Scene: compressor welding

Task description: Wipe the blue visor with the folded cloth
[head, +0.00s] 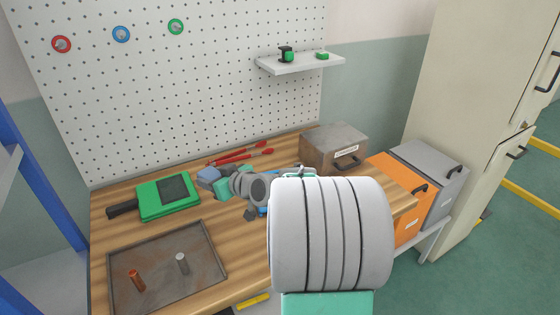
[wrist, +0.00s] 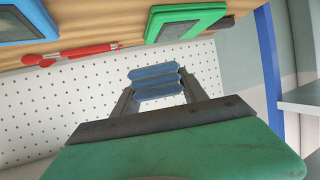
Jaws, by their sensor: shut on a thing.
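The folded cloth (wrist: 155,80) is blue and layered. My gripper (wrist: 157,88) is shut on it, and the cloth is pinched between the two grey fingers in the wrist view. In the head view the cloth (head: 208,174) shows at the end of my gripper (head: 207,180), over the bench's middle. The blue visor (wrist: 20,22) shows in the top left corner of the wrist view, cut off by the frame. In the head view my arm hides most of it; only a blue sliver (head: 263,209) shows. The cloth appears apart from the visor.
A green-framed visor (head: 170,197) with a dark handle lies left of my gripper. A rusty tray (head: 210,272) with two small cylinders is at the front. Red-handled tongs (head: 240,156) lie behind. A metal box (head: 333,149) stands at the right rear, below the pegboard (head: 200,70).

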